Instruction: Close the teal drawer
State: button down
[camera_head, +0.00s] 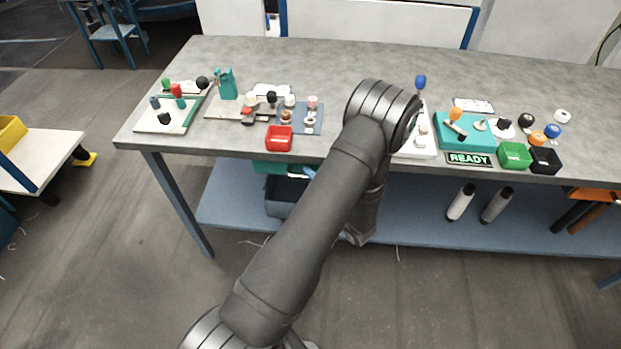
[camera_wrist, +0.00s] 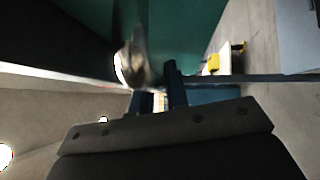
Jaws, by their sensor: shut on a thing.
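The teal drawer (camera_head: 272,168) shows under the table's front edge in the head view, partly hidden by my arm. In the wrist view its teal surface (camera_wrist: 190,25) fills the upper middle. A pale grey rounded handle (camera_wrist: 130,62) stands against this surface. My gripper (camera_wrist: 158,85) is at the drawer, its dark blue fingers close together beside the handle. It is shut on the handle, though the contact itself is dark and partly hidden. In the head view only a small blue part near the drawer shows beside my arm.
A blue lower shelf (camera_head: 235,205) carries a dark bin (camera_head: 284,197) below the drawer. The floor in front is open.

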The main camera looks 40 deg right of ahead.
jog(key=shift+d+r, duration=0.1)
jog(key=shift+d, duration=0.1)
jog(key=c, duration=1.4)
grip_release()
jog(key=shift+w, duration=0.1)
jog(key=s+f, duration=0.2)
jog(key=s, duration=1.5)
jog(key=shift+s+f, duration=0.2)
jog(key=shift+f, duration=0.05)
jog(key=w, duration=0.5)
jog(key=w+r, duration=0.1)
jog(key=w, duration=0.5)
jog(key=w+r, duration=0.1)
jog(key=w, duration=0.5)
jog(key=shift+w+a+r, duration=0.1)
jog(key=shift+w+r, duration=0.05)
